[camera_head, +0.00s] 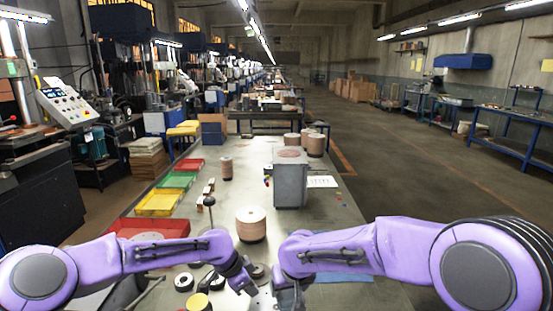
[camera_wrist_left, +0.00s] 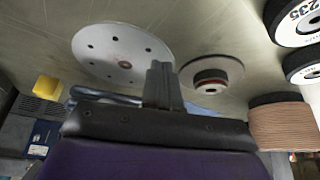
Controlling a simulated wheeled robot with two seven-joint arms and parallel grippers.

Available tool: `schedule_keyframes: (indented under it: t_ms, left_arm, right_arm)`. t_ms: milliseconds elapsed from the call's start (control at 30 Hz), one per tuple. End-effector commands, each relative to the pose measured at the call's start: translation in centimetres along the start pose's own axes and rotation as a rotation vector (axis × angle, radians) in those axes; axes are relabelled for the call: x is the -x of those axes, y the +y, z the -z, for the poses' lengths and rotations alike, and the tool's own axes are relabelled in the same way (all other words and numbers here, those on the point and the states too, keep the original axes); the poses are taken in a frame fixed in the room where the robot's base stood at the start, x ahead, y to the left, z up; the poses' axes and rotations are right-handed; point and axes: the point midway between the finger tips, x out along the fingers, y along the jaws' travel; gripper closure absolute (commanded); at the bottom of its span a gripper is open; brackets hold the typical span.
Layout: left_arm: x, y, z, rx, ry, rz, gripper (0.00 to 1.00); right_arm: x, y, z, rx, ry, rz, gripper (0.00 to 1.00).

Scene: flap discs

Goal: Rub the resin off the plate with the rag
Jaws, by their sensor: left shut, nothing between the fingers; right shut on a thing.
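The plate (camera_wrist_left: 122,50) is a round pale disc with several small dark holes in the left wrist view. A small brownish spot (camera_wrist_left: 125,65), which may be the resin, shows near its middle. My left gripper (camera_wrist_left: 162,78) is shut and empty, its tips overlapping the plate's near right edge in that view; I cannot tell if they touch. In the head view my left gripper (camera_head: 247,285) is at the bottom centre. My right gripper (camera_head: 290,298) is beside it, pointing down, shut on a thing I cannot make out. I cannot clearly identify the rag.
A flat blue mat or cloth (camera_head: 342,277) lies behind my right forearm. A brown disc stack (camera_head: 251,224) and a grey box (camera_head: 290,185) stand farther back. Red, green and yellow trays (camera_head: 160,203) line the left edge. Black-rimmed discs (camera_wrist_left: 296,15) lie near the plate.

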Motion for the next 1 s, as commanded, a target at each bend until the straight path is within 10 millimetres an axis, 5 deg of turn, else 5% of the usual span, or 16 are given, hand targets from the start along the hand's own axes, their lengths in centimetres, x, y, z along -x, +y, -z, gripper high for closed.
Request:
schedule_keyframes:
  t_ms: [1000]
  left_arm:
    - [-1.5,0.0,-0.7,0.001,0.000,0.000,1.00]
  right_arm:
    - [0.0,0.0,0.0,0.000,0.000,0.000,0.67]
